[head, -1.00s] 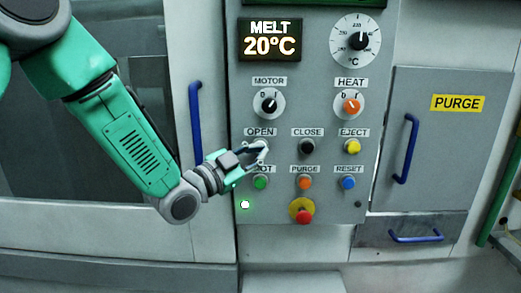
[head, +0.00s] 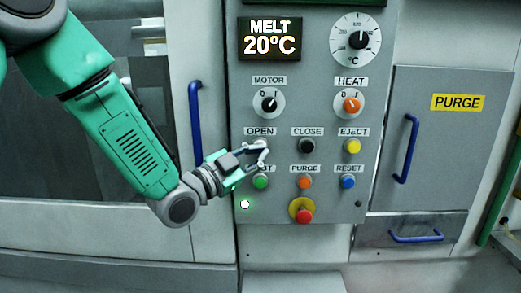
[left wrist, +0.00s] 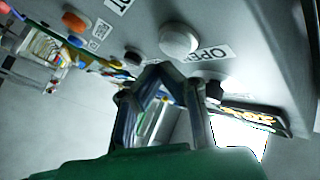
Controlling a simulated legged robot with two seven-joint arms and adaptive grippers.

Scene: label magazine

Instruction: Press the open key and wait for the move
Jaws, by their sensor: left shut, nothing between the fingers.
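The white open key (head: 261,143) sits under the OPEN label on the grey control panel, partly covered by my left gripper in the head view. It shows as a round white button (left wrist: 179,39) in the left wrist view. My left gripper (head: 264,150) is shut and empty, its fingertips at the lower edge of the key in the head view. In the left wrist view the joined fingertips (left wrist: 160,70) are just below the button and look slightly apart from it. My right gripper is not in view.
Close (head: 307,145), eject (head: 353,146), green (head: 261,182), purge (head: 305,182) and reset (head: 348,182) keys are close by. A red emergency button (head: 303,215) is below. The display (head: 270,39) reads MELT 20°C. A blue handle (head: 195,122) stands left of the panel.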

